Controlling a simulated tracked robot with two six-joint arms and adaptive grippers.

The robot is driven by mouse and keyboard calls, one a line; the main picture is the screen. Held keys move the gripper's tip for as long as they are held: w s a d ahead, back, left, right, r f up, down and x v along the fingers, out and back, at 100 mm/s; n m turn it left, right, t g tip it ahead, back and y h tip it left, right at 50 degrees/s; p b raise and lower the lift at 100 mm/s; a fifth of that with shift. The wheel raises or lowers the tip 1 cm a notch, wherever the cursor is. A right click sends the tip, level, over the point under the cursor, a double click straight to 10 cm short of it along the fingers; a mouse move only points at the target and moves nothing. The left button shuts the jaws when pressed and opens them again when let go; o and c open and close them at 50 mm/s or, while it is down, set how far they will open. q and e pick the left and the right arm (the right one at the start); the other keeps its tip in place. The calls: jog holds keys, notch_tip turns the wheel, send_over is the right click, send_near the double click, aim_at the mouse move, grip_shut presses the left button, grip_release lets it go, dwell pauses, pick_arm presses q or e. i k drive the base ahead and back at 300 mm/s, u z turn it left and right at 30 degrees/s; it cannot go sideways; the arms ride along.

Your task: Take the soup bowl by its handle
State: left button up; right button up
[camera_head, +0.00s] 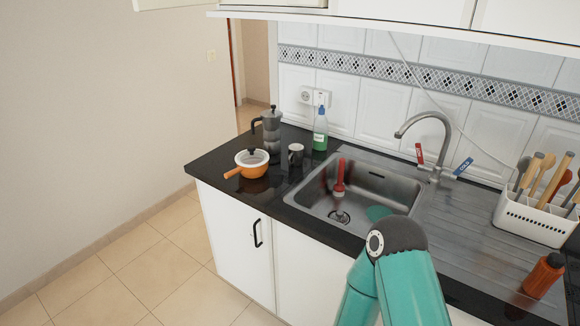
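The orange soup bowl (252,167) stands on the black counter at its left end. It has a pale rim and a dark knob-like piece at the top. Its orange handle (233,173) points to the left and toward the front edge of the counter. Neither of my grippers shows in the head view. Only a teal bent arm link of mine shows at the bottom, right of the middle, well apart from the bowl.
A moka pot (271,132) stands close behind the bowl, and a metal mug (296,154) to its right. A green bottle (320,130), steel sink (365,187), tap (443,140), white utensil rack (534,220) and brown bottle (543,276) line the counter. The floor at left is clear.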

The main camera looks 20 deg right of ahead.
aim_at(251, 173)
jog(key=z, duration=0.3)
jog(key=i, duration=1.15)
jog(key=z, duration=2.3)
jog(key=k, duration=1.15)
jog(key=u, duration=0.25)
jog(key=i, duration=0.35)
jog(key=u, duration=0.4)
